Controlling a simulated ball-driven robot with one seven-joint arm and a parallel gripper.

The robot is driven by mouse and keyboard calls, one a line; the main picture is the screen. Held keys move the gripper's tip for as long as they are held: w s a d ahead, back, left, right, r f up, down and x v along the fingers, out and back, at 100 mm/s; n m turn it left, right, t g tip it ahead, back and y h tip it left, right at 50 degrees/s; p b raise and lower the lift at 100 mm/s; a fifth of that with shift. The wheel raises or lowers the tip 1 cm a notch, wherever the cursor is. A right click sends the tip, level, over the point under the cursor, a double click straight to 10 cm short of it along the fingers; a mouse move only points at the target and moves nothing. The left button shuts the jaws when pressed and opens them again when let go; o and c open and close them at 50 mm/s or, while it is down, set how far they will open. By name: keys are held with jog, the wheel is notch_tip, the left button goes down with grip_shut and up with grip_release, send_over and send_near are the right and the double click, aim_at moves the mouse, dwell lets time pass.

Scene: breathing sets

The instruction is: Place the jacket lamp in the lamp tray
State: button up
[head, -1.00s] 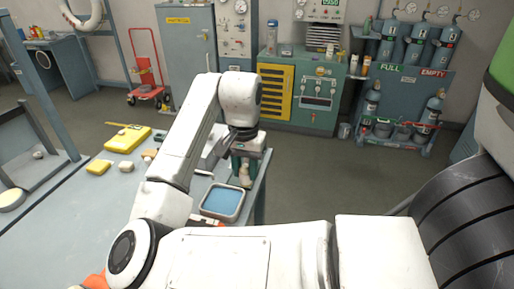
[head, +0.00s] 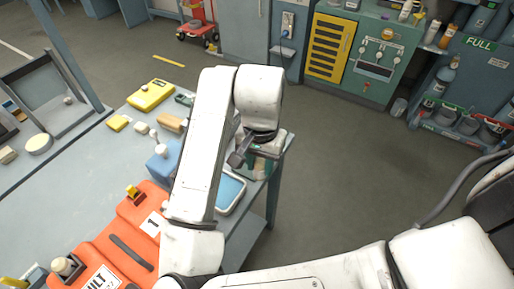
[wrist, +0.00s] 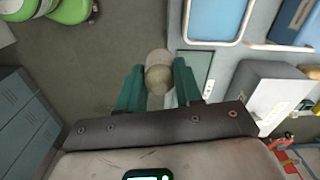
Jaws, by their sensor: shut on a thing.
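My gripper (wrist: 158,88) has green fingers shut on a small rounded beige thing, which looks like the jacket lamp (wrist: 158,72). In the head view my gripper (head: 262,165) is at the table's right end, partly behind my arm; the lamp is hard to make out there. A shallow blue-lined tray with a pale rim, likely the lamp tray (head: 238,205), lies beside the gripper, partly behind my arm. In the wrist view this tray (wrist: 184,22) is at the top, right of the lamp and apart from it. Its visible floor looks empty.
An orange case (head: 125,240) lies at the table's front left. A yellow case (head: 150,95) and several small blocks lie farther back. A green cabinet (head: 365,50) and a cylinder rack (head: 470,120) stand beyond open floor.

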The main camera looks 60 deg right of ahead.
jog(key=w+d+f, duration=0.3)
jog(key=w, duration=0.1)
jog(key=w+d+f+b, duration=0.1)
jog(key=w+d+f, duration=0.2)
jog(key=f, duration=0.1)
jog(key=shift+w+d+f, duration=0.25)
jog(key=shift+w+d, duration=0.15)
jog(key=shift+w+d+f, duration=0.2)
jog(key=shift+w+f, duration=0.05)
jog(key=shift+f, duration=0.25)
jog(key=shift+w+d+f+p, duration=0.1)
jog(key=shift+f+p, duration=0.4)
jog(key=shift+f, duration=1.15)
jog(key=shift+f, duration=0.15)
jog(key=o, duration=1.1)
